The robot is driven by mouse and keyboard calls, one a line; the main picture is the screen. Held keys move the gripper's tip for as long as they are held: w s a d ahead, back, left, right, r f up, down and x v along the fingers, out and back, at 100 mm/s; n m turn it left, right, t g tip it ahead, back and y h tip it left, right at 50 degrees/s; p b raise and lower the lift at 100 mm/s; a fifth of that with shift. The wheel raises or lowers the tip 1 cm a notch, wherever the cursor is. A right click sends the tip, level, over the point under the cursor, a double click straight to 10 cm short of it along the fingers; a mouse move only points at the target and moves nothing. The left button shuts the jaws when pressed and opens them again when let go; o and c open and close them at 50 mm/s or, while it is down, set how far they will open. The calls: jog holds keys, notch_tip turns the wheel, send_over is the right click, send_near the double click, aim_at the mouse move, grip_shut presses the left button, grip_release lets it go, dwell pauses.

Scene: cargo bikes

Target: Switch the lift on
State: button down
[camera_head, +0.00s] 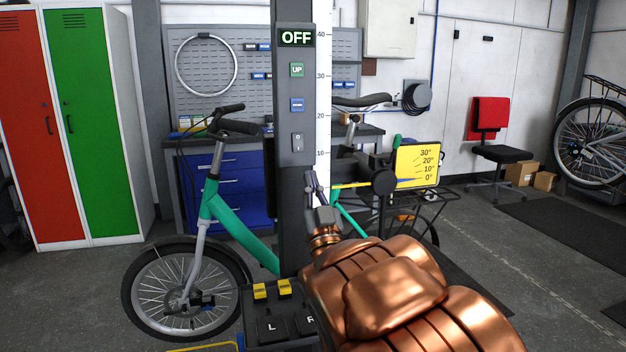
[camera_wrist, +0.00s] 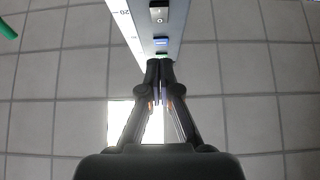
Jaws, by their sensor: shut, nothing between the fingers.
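The lift column (camera_head: 292,215) stands upright in the middle of the head view. Its display (camera_head: 297,38) reads OFF. Below it are a green UP button (camera_head: 297,70), a blue button (camera_head: 297,104) and a grey rocker switch (camera_head: 297,142) marked I and O. My gripper (camera_head: 311,176) is shut and empty, just below and right of the rocker switch. In the wrist view, my gripper (camera_wrist: 160,72) points at the column face. The rocker switch (camera_wrist: 159,13) and blue button (camera_wrist: 162,41) show beyond the fingertips. I cannot tell whether the fingertips touch the column.
A teal bike (camera_head: 240,234) stands behind the column. A yellow angle plate (camera_head: 417,165) sits to the right. Foot pedals marked L and R (camera_head: 272,327) lie at the column base. Lockers (camera_head: 95,120) stand left, and a chair (camera_head: 500,153) stands on open floor at right.

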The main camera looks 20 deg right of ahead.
aim_at(298, 146)
jog(key=shift+w+r, duration=0.55)
jog(key=shift+w, duration=0.95)
jog(key=shift+w+r, duration=0.55)
jog(key=shift+w, duration=0.9)
jog(key=shift+w+r, duration=0.55)
jog(key=shift+w, duration=0.95)
jog(key=shift+w, duration=0.1)
